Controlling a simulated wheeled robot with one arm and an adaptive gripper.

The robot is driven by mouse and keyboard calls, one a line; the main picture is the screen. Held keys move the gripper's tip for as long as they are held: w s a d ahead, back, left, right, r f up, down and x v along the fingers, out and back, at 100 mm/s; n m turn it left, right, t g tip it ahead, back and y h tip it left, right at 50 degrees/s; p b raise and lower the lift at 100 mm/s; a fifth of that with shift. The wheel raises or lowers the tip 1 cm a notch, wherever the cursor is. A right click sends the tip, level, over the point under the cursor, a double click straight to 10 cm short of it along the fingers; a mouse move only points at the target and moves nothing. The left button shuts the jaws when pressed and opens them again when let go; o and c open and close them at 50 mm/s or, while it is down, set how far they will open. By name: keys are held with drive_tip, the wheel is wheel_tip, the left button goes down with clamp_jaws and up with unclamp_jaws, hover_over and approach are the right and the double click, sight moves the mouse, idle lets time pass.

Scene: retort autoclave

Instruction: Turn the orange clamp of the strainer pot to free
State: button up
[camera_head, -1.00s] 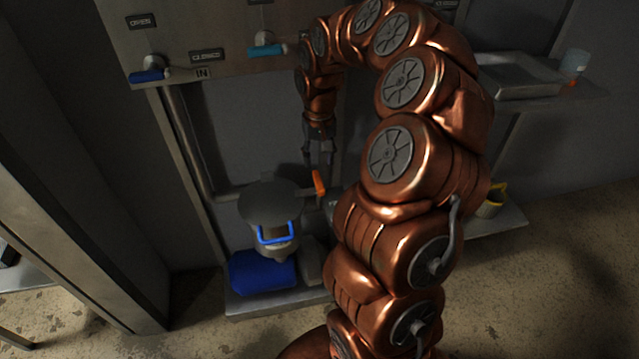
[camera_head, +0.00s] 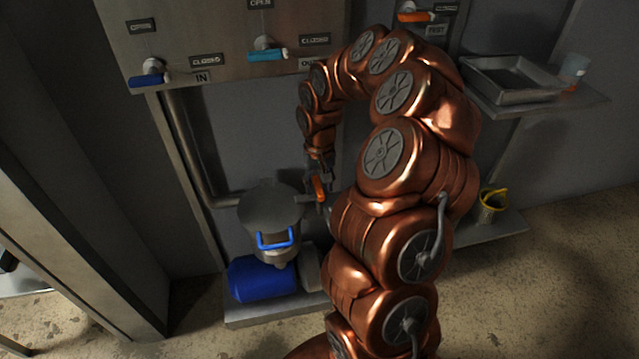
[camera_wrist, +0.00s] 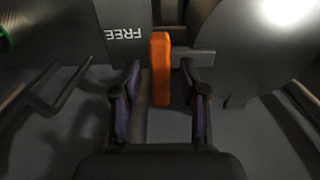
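The orange clamp (camera_head: 319,188) stands at the right side of the grey strainer pot (camera_head: 270,206), which has a blue handle on its front. In the wrist view the clamp (camera_wrist: 160,68) is an upright orange bar, with the pot's round grey body (camera_wrist: 262,50) to its right. My gripper (camera_wrist: 160,80) is open. Its two fingers stand on either side of the clamp's lower part, with a gap on both sides. A plate marked FREE (camera_wrist: 124,34) is left of the clamp. In the head view my gripper (camera_head: 322,185) is partly hidden at the clamp.
A blue motor-like cylinder (camera_head: 262,279) sits below the pot on a low shelf. A tray (camera_head: 512,78) and a yellow-handled cup (camera_head: 492,203) are at right.

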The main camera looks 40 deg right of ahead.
clamp_jaws()
drive_tip(key=shift+n, duration=0.3)
drive_tip(key=n+p, duration=0.2)
drive_tip(key=n, duration=0.1)
drive_tip(key=shift+d+r, duration=0.1)
drive_tip(key=n+p, duration=0.2)
drive_tip(key=n, duration=0.3)
drive_tip(key=shift+d+r+p, duration=0.1)
drive_tip(key=shift+p, duration=0.3)
drive_tip(key=n+p, duration=0.3)
drive_tip(key=n, duration=0.2)
drive_tip(key=shift+w+n+p, duration=0.15)
drive_tip(key=shift+n+p, duration=0.95)
drive_tip(key=shift+n, duration=1)
drive_tip(key=shift+f, duration=0.2)
drive_tip(key=shift+o, duration=0.7)
unclamp_jaws()
